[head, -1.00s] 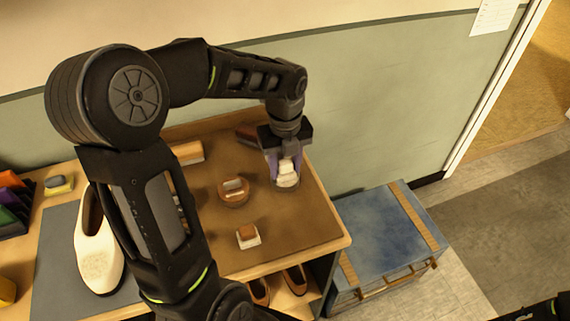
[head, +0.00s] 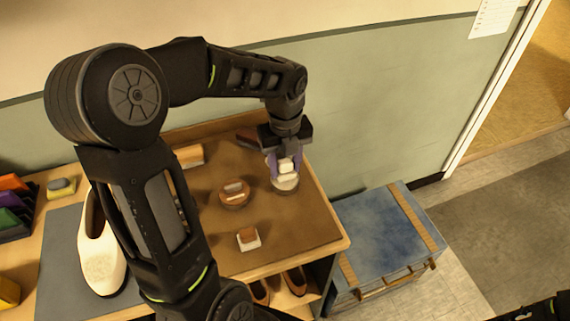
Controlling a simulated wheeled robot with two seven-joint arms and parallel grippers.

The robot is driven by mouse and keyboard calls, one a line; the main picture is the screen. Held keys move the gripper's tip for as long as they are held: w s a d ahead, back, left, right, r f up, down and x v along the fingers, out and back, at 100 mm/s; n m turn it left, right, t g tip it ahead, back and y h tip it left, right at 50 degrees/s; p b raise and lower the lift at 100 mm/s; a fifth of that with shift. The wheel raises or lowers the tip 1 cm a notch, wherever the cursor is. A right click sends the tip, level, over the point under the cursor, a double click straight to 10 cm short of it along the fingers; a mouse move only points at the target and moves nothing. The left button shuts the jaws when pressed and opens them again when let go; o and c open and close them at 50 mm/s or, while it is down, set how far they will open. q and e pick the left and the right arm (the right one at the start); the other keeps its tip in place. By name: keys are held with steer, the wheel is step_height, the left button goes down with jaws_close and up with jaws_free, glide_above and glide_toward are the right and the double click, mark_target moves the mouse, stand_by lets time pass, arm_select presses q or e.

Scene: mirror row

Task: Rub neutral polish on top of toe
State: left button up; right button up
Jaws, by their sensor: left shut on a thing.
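A cream shoe (head: 101,262) lies at the left on a grey mat, its toe towards the front and showing a rough, duller patch. My left gripper (head: 285,163) points down at the right of the brown board. It is shut on a small pale applicator (head: 287,165), held just above a round tin of whitish polish (head: 286,184). Whether the applicator still touches the tin I cannot tell. A second round tin with reddish-brown polish (head: 235,199) stands to the left, with a brown-and-white block on it.
A small block with a brown top (head: 248,238) sits on the board (head: 290,235). A brush (head: 189,155) lies behind. My left arm crosses between shoe and tins. A blue chest (head: 380,235) stands right of the bench; coloured holders stand far left.

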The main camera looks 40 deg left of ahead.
mark_target(286, 161)
arm_select(q)
steer(key=shift+r+p, duration=1.95)
steer(key=shift+r, duration=0.8)
arm_select(e)
steer(key=r, duration=0.4)
steer(key=shift+s+d, duration=0.2)
arm_select(q)
steer(key=shift+w+d+f, duration=0.1)
steer(key=n, duration=0.1)
steer(key=w+d+n, duration=0.1)
steer(key=n, duration=0.1)
steer(key=shift+w+d+f+b, duration=0.1)
steer(key=shift+w+f+b, duration=0.2)
steer(key=w+d+f+n+b, duration=0.1)
steer(key=w+d+n, duration=0.3)
steer(key=n, duration=0.7)
steer(key=w+d+f+n+b, duration=0.1)
steer(key=w+d+f+n, duration=0.2)
steer(key=d+n, duration=0.4)
steer(key=w+n, duration=0.1)
steer(key=n, duration=0.3)
steer(key=shift+w+b, duration=0.3)
steer(key=shift+b, duration=0.1)
arm_select(e)
steer(key=x, duration=0.3)
steer(key=shift+d+f, duration=0.1)
steer(key=shift+d, duration=0.2)
steer(key=shift+c, duration=0.4)
